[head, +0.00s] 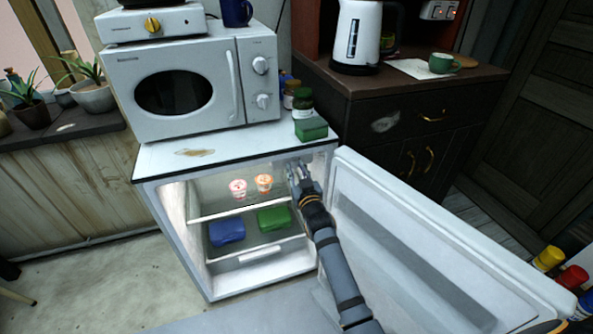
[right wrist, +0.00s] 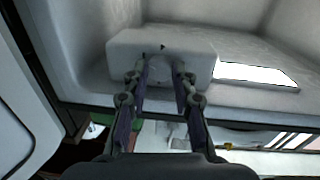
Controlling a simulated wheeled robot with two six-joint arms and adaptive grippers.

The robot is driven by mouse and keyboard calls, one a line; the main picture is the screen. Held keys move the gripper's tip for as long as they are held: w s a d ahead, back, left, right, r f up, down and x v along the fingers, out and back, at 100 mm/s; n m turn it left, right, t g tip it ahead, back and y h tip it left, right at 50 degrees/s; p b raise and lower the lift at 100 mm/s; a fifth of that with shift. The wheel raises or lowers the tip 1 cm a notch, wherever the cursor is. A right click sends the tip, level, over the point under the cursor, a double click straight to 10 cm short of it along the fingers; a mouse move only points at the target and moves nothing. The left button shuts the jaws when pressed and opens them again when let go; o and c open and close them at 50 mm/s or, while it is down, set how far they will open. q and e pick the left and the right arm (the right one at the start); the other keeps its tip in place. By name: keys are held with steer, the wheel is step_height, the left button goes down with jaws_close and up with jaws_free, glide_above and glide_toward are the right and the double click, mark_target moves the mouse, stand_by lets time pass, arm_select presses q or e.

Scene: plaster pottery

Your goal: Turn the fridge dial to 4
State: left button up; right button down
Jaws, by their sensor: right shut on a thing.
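The small fridge (head: 152,165) stands under the microwave with its door (head: 430,235) swung open to the right. My right gripper (head: 292,170) reaches into the upper right of the lit interior. In the right wrist view, my right gripper (right wrist: 161,80) is shut on the fridge dial (right wrist: 161,70), one finger on each side of it. The dial is pale and round, on a white housing (right wrist: 202,52) with a small dark mark above the dial. No numbers are readable, so the setting cannot be told. My left gripper is not in view.
Two small cups, pink (head: 238,188) and orange (head: 264,183), stand on the upper shelf. A blue box (head: 227,232) and a green box (head: 273,218) lie below. The microwave (head: 185,85) and jars (head: 303,101) stand on top. The open door is close to my right arm.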

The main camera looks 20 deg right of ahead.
steer(key=shift+m, duration=0.3)
steer(key=m, duration=0.3)
steer(key=shift+m, duration=1.1)
steer(key=m, duration=0.3)
steer(key=shift+r+g+p, duration=0.1)
steer(key=shift+g+p, duration=0.2)
steer(key=shift+m+y+p, duration=0.3)
steer(key=shift+m+p, duration=0.05)
steer(key=shift+m, duration=1.05)
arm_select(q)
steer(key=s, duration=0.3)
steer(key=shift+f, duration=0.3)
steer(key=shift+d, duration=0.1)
